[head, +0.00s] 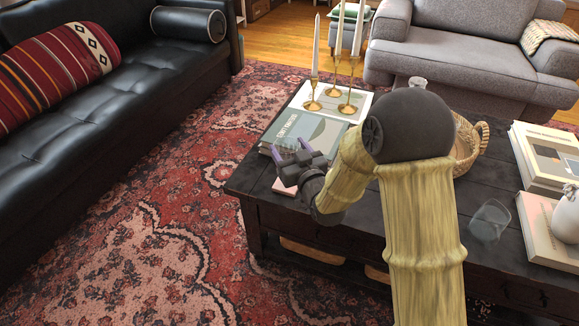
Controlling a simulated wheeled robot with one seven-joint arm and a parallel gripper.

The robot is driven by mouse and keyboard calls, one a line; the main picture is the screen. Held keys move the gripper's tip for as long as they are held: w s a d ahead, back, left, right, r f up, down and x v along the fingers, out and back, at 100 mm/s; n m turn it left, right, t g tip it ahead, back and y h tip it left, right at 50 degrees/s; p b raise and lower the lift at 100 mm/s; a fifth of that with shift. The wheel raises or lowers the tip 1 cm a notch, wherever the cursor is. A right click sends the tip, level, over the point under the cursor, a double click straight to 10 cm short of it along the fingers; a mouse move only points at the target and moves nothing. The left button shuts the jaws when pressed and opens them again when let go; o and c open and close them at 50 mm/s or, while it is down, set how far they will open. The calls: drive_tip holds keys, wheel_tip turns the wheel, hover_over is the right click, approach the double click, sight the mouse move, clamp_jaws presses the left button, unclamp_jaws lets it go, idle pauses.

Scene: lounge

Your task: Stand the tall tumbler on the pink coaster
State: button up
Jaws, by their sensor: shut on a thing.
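My gripper (289,150), with purple fingertips, is at the left end of the dark coffee table. It is shut on a clear glass, the tall tumbler (289,147), which shows only faintly between the fingers. The pink coaster (283,188) lies on the table near its left corner, just below the gripper in the picture. The gripper and wrist partly cover it. The tumbler's base is hidden, so I cannot tell whether it touches the coaster.
A grey-green book (325,133) lies just behind the gripper. Another clear glass (490,221) stands to the right of my arm.

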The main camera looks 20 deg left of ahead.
wheel_tip(320, 180, down, 5)
drive_tip(key=shift+r+b, duration=0.1)
drive_tip(key=shift+b, duration=1.15)
drive_tip(key=shift+f, duration=0.2)
drive_tip(key=o, duration=1.5)
drive_tip(key=shift+r, duration=0.2)
